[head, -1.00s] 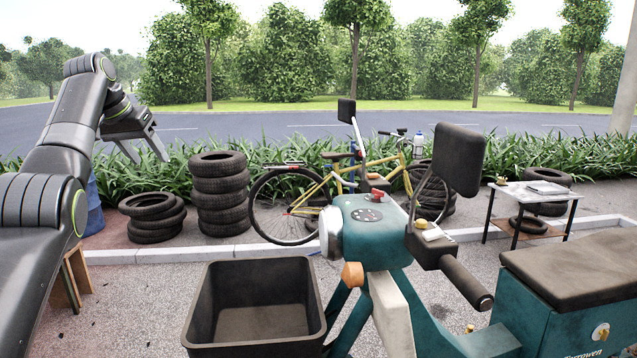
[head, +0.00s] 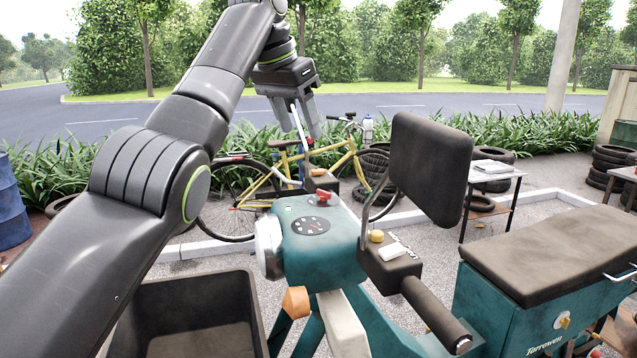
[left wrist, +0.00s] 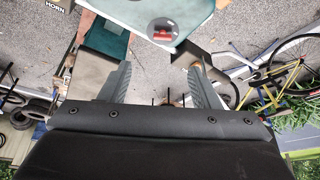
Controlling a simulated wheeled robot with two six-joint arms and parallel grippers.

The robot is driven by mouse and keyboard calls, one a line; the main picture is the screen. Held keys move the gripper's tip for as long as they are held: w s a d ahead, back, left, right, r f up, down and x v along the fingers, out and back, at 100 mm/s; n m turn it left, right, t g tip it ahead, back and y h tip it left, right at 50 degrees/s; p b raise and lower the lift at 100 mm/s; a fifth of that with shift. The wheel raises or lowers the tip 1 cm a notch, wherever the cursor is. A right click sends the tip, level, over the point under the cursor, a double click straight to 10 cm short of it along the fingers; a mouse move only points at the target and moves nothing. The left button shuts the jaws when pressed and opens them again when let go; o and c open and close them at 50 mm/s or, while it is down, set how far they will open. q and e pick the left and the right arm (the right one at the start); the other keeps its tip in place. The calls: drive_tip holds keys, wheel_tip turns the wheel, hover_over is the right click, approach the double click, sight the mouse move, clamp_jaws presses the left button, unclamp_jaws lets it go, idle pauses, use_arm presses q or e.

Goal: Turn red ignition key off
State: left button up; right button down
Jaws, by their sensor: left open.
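The red ignition key (head: 325,195) sits on top of the teal scooter's front housing (head: 318,255), beside a dark round dial plate (head: 311,225). In the left wrist view the red key (left wrist: 163,33) shows at the top, on its dark round plate, beyond the fingertips. My left gripper (head: 300,118) is open and empty, pointing down, above and behind the key in the head view. Its two fingers also show in the left wrist view (left wrist: 160,78), wide apart with nothing between them. My right gripper is not in view.
A black mirror (head: 430,160) stands up right of the key, above the handlebar grip (head: 435,313). A dark open bin (head: 195,310) is at the lower left. A yellow bicycle (head: 325,168) stands behind the scooter.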

use_arm(q)
drive_tip(key=w+p, duration=0.1)
drive_tip(key=p, duration=0.8)
approach(323, 191)
drive_tip(key=x, duration=0.6)
drive_tip(key=shift+p+x, duration=0.3)
drive_tip(key=shift+x, duration=0.6)
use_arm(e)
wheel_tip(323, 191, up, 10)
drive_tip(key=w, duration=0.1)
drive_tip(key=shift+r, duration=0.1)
use_arm(q)
drive_tip(key=c, duration=1)
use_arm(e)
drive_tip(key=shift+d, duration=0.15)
